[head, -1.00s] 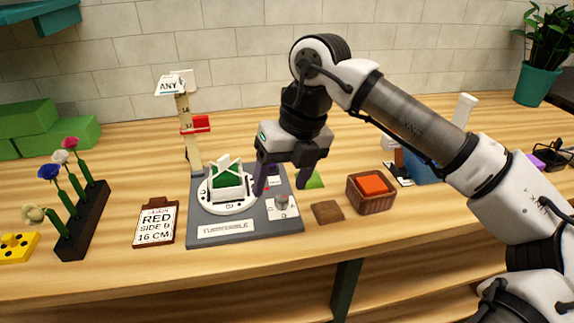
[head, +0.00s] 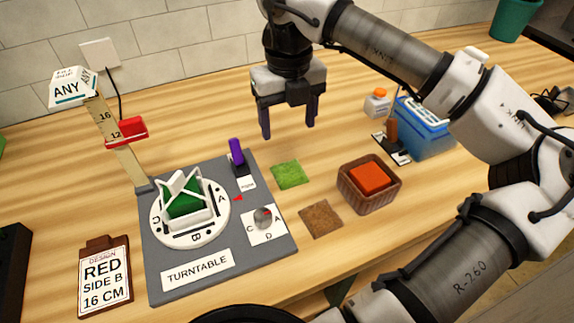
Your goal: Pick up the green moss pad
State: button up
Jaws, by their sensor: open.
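The green moss pad (head: 289,175) lies flat on the wooden table, just right of the grey turntable board and behind a brown pad. It is in full view in the head view. My gripper (head: 288,131) is open and empty, pointing down. In the picture its fingertips are above and behind the moss pad, apart from it. How high they are over the table is hard to tell.
The turntable board (head: 165,285) carries a white disc with a green block.

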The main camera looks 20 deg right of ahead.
send_over(287, 166)
notch_tip(287, 166, down, 5)
jog(key=shift+d+f+p, duration=0.15)
jog(key=shift+p, duration=0.15)
jog(key=shift+f+p, duration=1.05)
jog(key=shift+f, duration=1.65)
jog(key=shift+c, duration=0.5)
jog(key=c, duration=0.6)
